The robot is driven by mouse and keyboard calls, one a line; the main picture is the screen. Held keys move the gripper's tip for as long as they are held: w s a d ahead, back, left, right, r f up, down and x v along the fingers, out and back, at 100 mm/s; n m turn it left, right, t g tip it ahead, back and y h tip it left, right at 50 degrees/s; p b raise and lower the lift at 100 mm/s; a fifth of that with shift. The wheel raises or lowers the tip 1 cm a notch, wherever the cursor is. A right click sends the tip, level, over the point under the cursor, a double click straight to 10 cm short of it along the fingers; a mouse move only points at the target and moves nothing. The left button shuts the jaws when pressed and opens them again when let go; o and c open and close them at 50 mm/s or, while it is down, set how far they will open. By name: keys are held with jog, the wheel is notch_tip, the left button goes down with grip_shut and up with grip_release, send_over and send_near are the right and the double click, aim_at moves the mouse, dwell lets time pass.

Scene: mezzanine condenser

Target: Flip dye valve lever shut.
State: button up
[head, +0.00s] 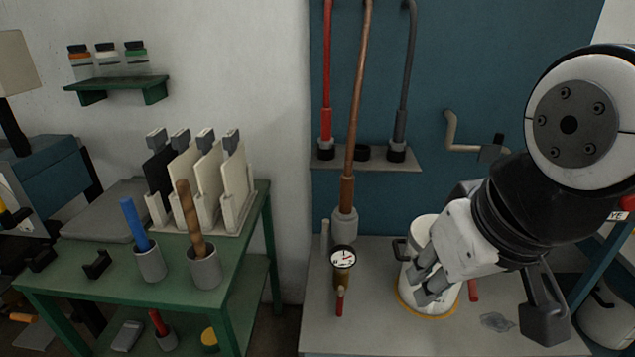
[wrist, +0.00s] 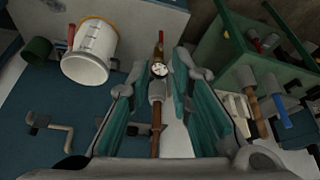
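A white label reading "YE" (head: 617,216) shows at the right edge of the head view, partly hidden behind my arm. Beside it is a red piece (head: 628,203), cut off by the frame; I cannot tell whether it is the dye valve lever. Another small red handle (head: 340,300) hangs on the brass fitting below the round gauge (head: 343,257). In the wrist view this handle (wrist: 160,37) lies beyond the gauge (wrist: 159,70). My gripper (head: 426,279) is open and empty, in front of the white bucket (head: 422,232). The wrist view shows its teal-padded fingers (wrist: 157,80) apart.
A copper pipe (head: 356,130) rises behind the gauge. The grey bench (head: 385,335) carries the bucket and a third red handle (head: 473,290). A bent pipe (head: 450,132) sits on the blue wall. A green table (head: 110,262) with tools stands left.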

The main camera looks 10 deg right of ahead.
aim_at(340, 302)
jog(key=w+f+n+b, duration=0.1)
jog(key=w+f+b, duration=0.1)
jog(key=w, duration=0.2)
jog(key=w+a+f+n+g+b, duration=0.1)
jog(key=w+f+n, duration=0.1)
jog(key=w, duration=0.2)
jog(key=w+f+n+b, duration=0.1)
jog(key=w+f+b, duration=0.1)
jog(key=w, duration=0.2)
jog(key=shift+a+f+n+g+b, duration=0.15)
jog(key=shift+f+n+g+b, duration=0.15)
jog(key=shift+g+b, duration=0.1)
grip_shut()
jog(key=w+a+f+n+g+h+b, duration=0.1)
jog(key=w+a+f+n+b, duration=0.2)
jog(key=w+f, duration=0.4)
jog(key=w+a+f+n+g+b, duration=0.1)
jog(key=w+a+f+n+b, duration=0.2)
jog(key=f, duration=1.1)
jog(key=w+a+f+n+g+h+b, duration=0.1)
jog(key=w+a+f+n+b, duration=0.2)
jog(key=w+f+n+b, duration=0.3)
jog(key=w+f+b, duration=0.1)
jog(key=w+f, duration=0.4)
jog(key=w, duration=0.2)
jog(key=shift+w+a+f+h, duration=0.15)
jog(key=shift+a+f+h, duration=0.1)
jog(key=shift+h, duration=0.05)
